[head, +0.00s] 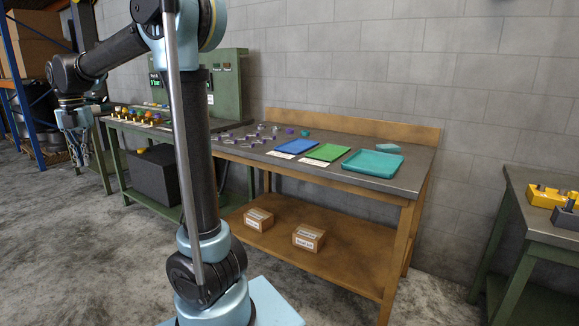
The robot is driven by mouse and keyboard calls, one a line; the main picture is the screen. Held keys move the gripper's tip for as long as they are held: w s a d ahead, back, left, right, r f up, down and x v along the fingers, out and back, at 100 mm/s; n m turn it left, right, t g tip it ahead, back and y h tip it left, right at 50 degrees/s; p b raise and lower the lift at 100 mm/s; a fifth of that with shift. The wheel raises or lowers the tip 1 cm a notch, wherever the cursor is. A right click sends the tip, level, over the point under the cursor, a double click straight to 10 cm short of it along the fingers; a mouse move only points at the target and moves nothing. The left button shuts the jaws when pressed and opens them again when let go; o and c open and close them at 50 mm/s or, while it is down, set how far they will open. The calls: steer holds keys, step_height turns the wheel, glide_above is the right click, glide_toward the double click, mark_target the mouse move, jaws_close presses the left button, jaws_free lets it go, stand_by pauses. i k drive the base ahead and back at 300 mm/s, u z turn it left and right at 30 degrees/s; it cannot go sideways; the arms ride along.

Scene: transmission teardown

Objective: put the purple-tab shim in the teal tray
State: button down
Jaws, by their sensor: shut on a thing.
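The teal tray (373,164) lies at the right end of the wooden bench and looks empty. Several small grey parts, some with purple tabs (228,141), lie on the bench's left half. I cannot single out one purple-tab shim among them. My gripper (77,155) hangs at the far left, well away from the tray, beside the green bench. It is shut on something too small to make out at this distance.
Two cardboard boxes (309,237) stand on the lower shelf. A green bench (183,129) with coloured knobs stands at left, another green table (524,208) at right.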

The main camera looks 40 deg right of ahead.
mark_target(374, 162)
steer(key=k, duration=1.3)
steer(key=z, duration=2.15)
steer(key=i, duration=1)
steer(key=z, duration=0.05)
